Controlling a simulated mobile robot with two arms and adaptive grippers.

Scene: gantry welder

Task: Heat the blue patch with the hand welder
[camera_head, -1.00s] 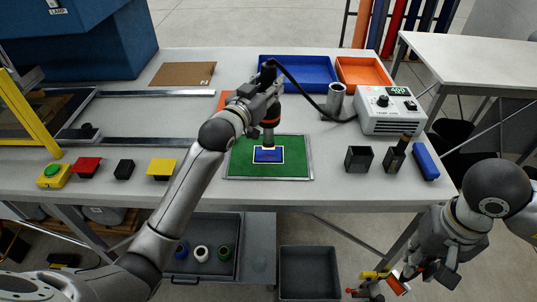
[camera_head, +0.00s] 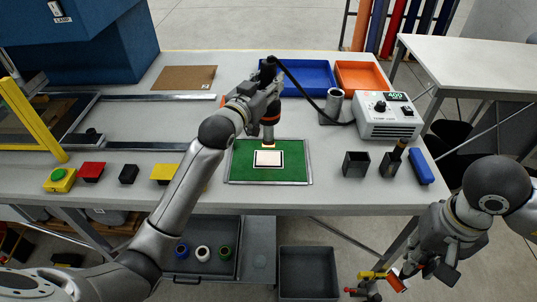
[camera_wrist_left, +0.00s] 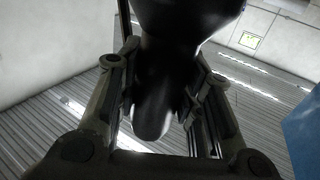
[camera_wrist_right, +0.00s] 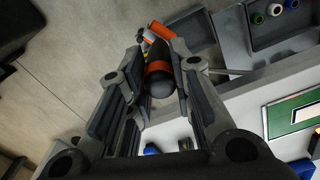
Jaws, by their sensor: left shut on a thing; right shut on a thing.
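The hand welder (camera_head: 270,119) is dark with an orange band and a pale nozzle, upright above the green mat (camera_head: 240,165). My left gripper (camera_head: 266,96) is shut around its body, which also shows dark between the fingers in the left wrist view (camera_wrist_left: 155,100). The nozzle end is at the patch's far edge; I cannot tell whether it touches. The patch (camera_head: 268,158) now looks pale pinkish white inside a dark outline, not blue. My right gripper (camera_head: 398,272) is shut on a dark-handled tool with an orange band (camera_wrist_right: 160,68), held off the table's front right.
The control box (camera_head: 390,118) shows 400 and its cable runs to the welder. A dark square holder (camera_head: 356,164), another holder (camera_head: 390,163) and a blue block (camera_head: 421,167) stand right of the mat. Blue (camera_head: 300,65) and orange (camera_head: 362,70) trays lie behind.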

